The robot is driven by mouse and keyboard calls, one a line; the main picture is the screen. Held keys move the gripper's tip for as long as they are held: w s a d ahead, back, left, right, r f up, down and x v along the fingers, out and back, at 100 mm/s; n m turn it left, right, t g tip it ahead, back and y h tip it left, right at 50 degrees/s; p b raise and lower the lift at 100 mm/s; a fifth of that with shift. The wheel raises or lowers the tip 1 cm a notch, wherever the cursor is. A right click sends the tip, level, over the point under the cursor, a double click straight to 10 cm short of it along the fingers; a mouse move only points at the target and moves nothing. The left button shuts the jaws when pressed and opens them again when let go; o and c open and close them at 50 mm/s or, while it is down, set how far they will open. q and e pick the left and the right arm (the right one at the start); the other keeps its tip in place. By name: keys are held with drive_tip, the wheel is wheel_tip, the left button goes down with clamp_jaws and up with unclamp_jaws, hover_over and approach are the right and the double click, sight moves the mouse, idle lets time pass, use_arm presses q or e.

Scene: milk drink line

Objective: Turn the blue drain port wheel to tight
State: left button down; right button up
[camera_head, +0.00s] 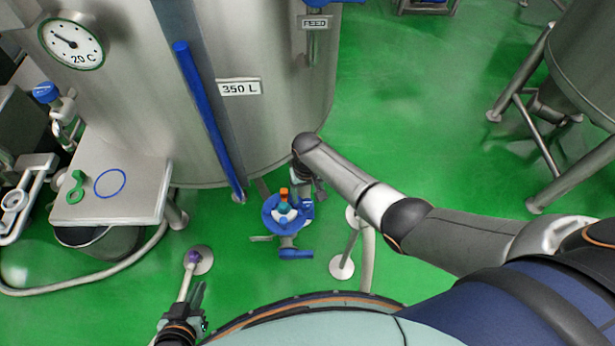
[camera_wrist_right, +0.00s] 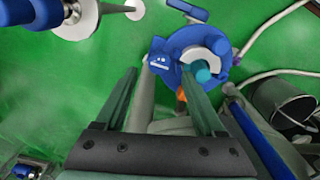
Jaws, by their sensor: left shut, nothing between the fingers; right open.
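The blue drain port wheel (camera_head: 271,213) sits low at the foot of the steel tank, with a pale hub and an orange piece at its back edge. In the right wrist view the blue wheel (camera_wrist_right: 187,42) lies beyond the fingertips, around a white and teal hub. My right gripper (camera_wrist_right: 158,75) is open, its fingers spread and empty. One fingertip overlaps the wheel's near edge in the picture; I cannot tell whether they touch. In the head view my wrist partly hides this gripper. My left gripper (camera_head: 199,296) is shut and empty at the lower left, apart from the wheel.
The steel tank (camera_head: 240,130) carries a blue vertical bar (camera_head: 208,118). A small steel table (camera_head: 140,200) at left holds a green wrench-like tool (camera_head: 76,187) and a blue ring (camera_head: 110,171). A blue handle (camera_head: 295,253) is just below the wheel.

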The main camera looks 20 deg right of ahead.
sight(308, 202)
wheel_tip(308, 202, up, 9)
drive_tip(key=shift+f, duration=0.15)
idle(0.7)
